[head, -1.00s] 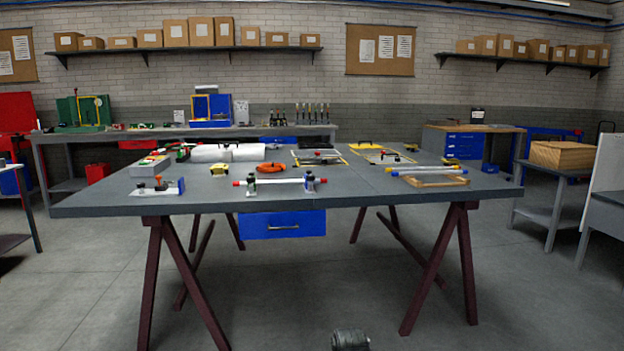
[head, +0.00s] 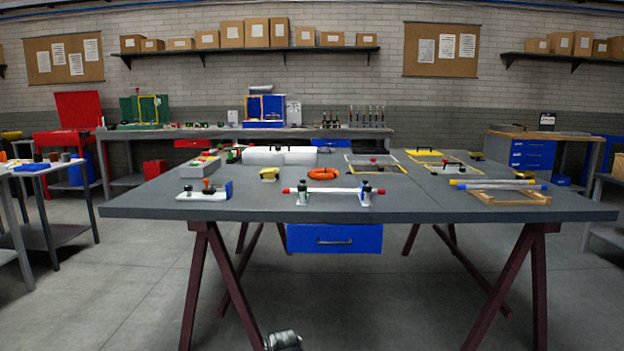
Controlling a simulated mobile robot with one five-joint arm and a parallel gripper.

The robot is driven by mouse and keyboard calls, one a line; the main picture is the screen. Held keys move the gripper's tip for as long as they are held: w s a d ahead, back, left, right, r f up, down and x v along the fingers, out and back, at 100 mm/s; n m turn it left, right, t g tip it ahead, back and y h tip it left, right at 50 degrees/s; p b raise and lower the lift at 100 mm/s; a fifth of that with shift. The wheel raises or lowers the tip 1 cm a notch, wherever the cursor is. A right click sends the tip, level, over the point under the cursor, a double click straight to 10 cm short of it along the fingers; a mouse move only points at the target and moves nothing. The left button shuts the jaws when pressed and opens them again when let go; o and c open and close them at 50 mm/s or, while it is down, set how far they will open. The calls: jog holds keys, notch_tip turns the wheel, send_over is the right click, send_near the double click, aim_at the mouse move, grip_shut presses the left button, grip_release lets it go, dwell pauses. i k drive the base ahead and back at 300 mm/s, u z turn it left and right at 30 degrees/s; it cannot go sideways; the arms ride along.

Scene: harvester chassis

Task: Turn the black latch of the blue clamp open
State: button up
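A white rod with red ends (head: 333,190) lies across two small clamps near the front edge of the big grey table. The right clamp (head: 366,196) has blue on it and a dark top piece; it looks like the blue clamp. The left clamp (head: 302,196) looks greenish with a dark top. The latch is too small to tell its position. A white plate with a blue block (head: 229,190) and red and black knobs stands farther left. My gripper is not in view; only a grey rounded part, likely of my arm, shows at the bottom edge.
The grey table (head: 420,208) stands on dark red trestles, with a blue drawer (head: 335,238) under its front. An orange ring (head: 323,174), a yellow item (head: 269,174) and a wooden frame (head: 510,197) lie on it. The floor before the table is clear.

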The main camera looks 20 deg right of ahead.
aim_at(367, 188)
jog(key=u, duration=0.6)
jog(key=i, duration=1.6)
jog(key=z, duration=0.25)
